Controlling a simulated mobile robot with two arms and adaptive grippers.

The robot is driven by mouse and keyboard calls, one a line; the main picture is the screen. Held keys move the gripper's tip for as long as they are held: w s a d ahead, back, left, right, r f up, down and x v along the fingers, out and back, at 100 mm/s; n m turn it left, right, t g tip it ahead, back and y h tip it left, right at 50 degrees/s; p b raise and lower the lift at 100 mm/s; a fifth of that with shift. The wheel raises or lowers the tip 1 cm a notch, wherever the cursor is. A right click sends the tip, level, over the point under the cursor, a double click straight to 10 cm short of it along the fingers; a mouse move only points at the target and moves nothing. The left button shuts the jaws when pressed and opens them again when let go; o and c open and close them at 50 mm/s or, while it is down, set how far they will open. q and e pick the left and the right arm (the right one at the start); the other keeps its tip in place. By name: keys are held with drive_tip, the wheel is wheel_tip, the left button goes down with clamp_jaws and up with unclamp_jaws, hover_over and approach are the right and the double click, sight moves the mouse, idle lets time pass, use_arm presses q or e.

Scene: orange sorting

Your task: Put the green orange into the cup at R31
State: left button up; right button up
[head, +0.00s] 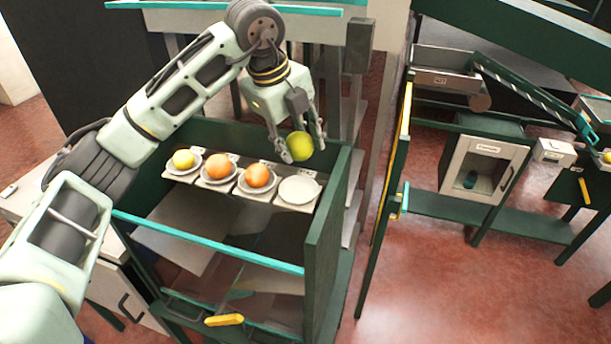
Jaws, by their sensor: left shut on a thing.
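My left gripper (301,137) is shut on a yellow-green orange (300,146). It holds this orange above the right end of a row of plates, over the empty plate (299,190). The other plates in the row hold a small yellow fruit (184,159) and two oranges, one (220,167) in the middle left and one (257,175) in the middle right. No cup marked R31 can be made out. My right gripper is not in view.
The plates stand in a dark green frame with a teal front rail (205,242) and a side wall (328,215). At the right, a white cabinet (512,165) with a dark item inside stands on a green bench. Reddish floor (440,275) is free between them.

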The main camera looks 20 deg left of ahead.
use_arm(q)
drive_tip(key=shift+s+f+p, duration=0.15)
drive_tip(key=shift+f+p, duration=0.2)
drive_tip(key=shift+f, duration=0.3)
drive_tip(key=shift+s+f+p, duration=0.15)
drive_tip(key=shift+f+p, duration=0.15)
drive_tip(key=shift+f, duration=0.3)
drive_tip(key=f, duration=0.1)
drive_tip(key=s+f+p, duration=0.1)
drive_tip(key=shift+f, duration=0.4)
drive_tip(key=x, duration=0.1)
drive_tip(key=p+x, duration=0.1)
drive_tip(key=shift+a+f, duration=0.1)
drive_tip(key=shift+f, duration=0.25)
drive_tip(key=shift+w+f, duration=0.1)
drive_tip(key=shift+f, duration=0.55)
drive_tip(key=o, duration=0.7)
drive_tip(key=shift+f, duration=0.2)
drive_tip(key=shift+o, duration=1.1)
drive_tip(key=shift+r, duration=0.1)
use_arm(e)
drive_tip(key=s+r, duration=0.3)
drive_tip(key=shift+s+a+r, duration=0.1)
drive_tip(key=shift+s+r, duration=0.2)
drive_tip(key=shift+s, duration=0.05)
use_arm(q)
drive_tip(key=shift+r, duration=0.1)
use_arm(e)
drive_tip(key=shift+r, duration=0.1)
